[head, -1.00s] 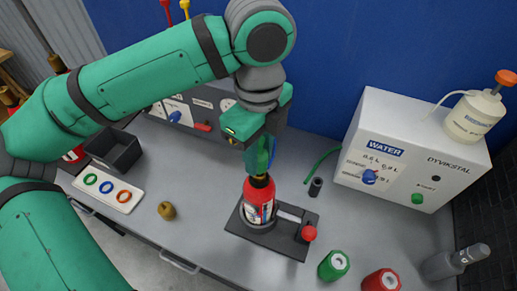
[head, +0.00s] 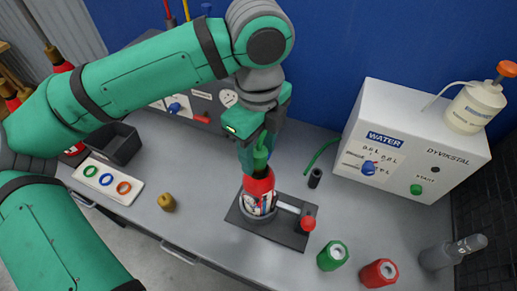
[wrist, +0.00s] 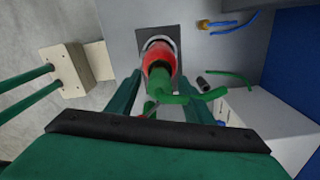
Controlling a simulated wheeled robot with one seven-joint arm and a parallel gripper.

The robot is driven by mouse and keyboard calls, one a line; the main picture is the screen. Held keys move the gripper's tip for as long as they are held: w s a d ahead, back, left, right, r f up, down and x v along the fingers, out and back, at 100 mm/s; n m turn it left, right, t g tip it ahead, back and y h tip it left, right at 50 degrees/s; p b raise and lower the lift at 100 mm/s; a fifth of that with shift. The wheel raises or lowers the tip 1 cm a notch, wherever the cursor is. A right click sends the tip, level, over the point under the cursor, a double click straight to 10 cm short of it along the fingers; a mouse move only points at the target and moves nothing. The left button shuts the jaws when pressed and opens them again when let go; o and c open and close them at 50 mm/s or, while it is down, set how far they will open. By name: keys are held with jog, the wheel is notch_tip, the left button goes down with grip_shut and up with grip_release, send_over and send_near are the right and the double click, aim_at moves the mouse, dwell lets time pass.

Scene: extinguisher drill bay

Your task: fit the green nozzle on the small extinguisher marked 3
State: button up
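A small red extinguisher (head: 259,187) with a white label stands upright in a dark clamp plate (head: 290,236) with a red knob; I cannot read a number on it. The green nozzle (head: 261,155), with a short curved hose, stands at the extinguisher's top and covers its neck. In the wrist view the nozzle (wrist: 165,82) lies in line with the red extinguisher (wrist: 157,58), its seat partly hidden. My gripper (head: 258,158) is around the nozzle from above, its fingers spread to either side with a gap visible on the left in the wrist view (wrist: 162,90).
A brass cap (head: 166,202), a ring tray (head: 110,184) and a dark bin (head: 118,150) are at left. The white water dispenser (head: 420,150) stands behind.

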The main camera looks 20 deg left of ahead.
jog(key=shift+r, duration=0.15)
notch_tip(320, 180, up, 11)
jog(key=shift+f, duration=0.2)
dwell(0.4)
